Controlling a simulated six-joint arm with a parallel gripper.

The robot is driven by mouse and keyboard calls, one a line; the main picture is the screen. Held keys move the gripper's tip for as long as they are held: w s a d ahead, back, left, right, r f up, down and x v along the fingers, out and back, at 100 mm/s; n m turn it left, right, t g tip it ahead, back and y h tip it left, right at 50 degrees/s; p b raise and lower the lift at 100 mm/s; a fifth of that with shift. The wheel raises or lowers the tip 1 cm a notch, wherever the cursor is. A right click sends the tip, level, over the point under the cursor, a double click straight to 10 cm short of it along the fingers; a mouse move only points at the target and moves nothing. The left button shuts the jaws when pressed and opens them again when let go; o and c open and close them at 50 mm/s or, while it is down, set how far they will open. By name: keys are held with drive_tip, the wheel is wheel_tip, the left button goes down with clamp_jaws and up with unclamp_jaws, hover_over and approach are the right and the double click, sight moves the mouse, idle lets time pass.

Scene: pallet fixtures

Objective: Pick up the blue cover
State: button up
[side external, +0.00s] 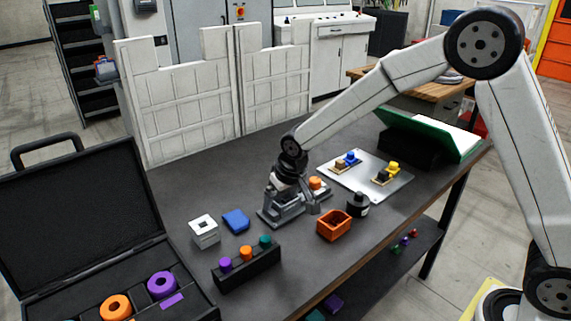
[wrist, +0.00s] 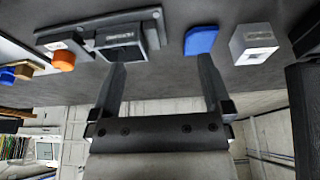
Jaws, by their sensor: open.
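The blue cover (side external: 236,221) lies flat on the dark table, between the white block and the grey fixture. It also shows near the top of the wrist view (wrist: 201,40), just beyond the tip of the right finger. My gripper (wrist: 161,66) is open, with nothing between its fingers. In the wrist view the left finger points at the grey block of the fixture. In the side view my gripper is over or beside the fixture, to the right of the cover, and its fingertips are hard to tell from the grey parts.
The grey fixture (wrist: 125,36) with an orange knob (wrist: 63,61) is close to my fingers. A white block (side external: 204,231) with a square opening stands left of the cover. A peg rack (side external: 248,270), orange bin (side external: 334,225) and dark bottle (side external: 358,205) stand nearby.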

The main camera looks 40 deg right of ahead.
approach(234, 215)
drive_tip(key=shift+s+a+f+t, duration=0.15)
drive_tip(key=shift+f+t, duration=0.25)
drive_tip(key=shift+f, duration=0.2)
drive_tip(key=shift+x, duration=1.35)
drive_tip(key=shift+x, duration=2.55)
drive_tip(key=c, duration=1.1)
drive_tip(key=shift+o, duration=0.2)
drive_tip(key=shift+r, duration=0.1)
